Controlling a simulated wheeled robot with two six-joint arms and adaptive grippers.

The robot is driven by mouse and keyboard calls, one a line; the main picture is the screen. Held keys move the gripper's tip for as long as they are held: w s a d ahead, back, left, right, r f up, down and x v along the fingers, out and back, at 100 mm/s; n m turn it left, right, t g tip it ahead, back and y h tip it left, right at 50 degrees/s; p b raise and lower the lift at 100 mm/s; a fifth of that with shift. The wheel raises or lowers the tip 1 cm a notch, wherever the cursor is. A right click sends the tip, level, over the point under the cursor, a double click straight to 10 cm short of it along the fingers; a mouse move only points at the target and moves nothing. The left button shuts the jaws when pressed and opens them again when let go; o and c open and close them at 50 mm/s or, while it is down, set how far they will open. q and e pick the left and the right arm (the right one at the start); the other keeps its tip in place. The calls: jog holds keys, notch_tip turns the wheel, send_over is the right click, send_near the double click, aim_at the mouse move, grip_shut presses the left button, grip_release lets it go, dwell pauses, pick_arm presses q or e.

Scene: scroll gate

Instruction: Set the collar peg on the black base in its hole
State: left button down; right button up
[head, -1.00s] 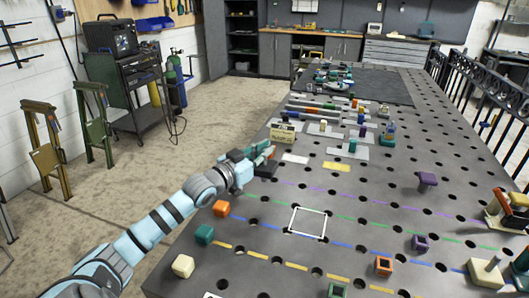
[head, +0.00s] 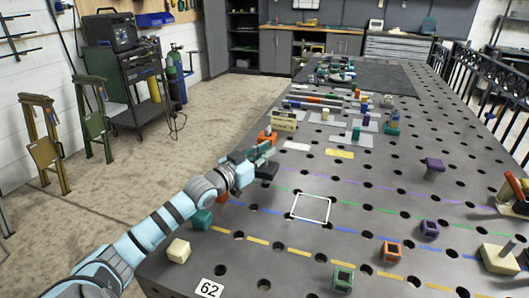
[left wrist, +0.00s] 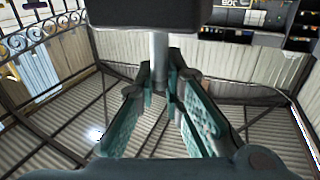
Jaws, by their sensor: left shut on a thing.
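My left gripper (head: 258,155) is over the left edge area of the perforated table. In the left wrist view its teal fingers (left wrist: 172,100) are shut around a grey shaft (left wrist: 159,62) joined to a black block (left wrist: 145,12). The black block shows in the head view (head: 268,170) beside the fingertips. I take this for the collar peg on the black base; its collar is not clear. The lower end of the held piece is hidden, and I cannot tell whether it touches the table. My right gripper is not in view.
A white square outline (head: 311,208) lies on the table (head: 370,210) among many holes and coloured dashes. A teal cube (head: 202,220), cream cube (head: 178,250), orange block (head: 392,251) and purple peg (head: 433,168) stand around. A beige box (head: 284,121) is behind the gripper.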

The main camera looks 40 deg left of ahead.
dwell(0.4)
pick_arm(q)
jog(key=shift+f+b, duration=0.7)
jog(key=shift+f+b, duration=0.55)
jog(key=shift+f, duration=0.05)
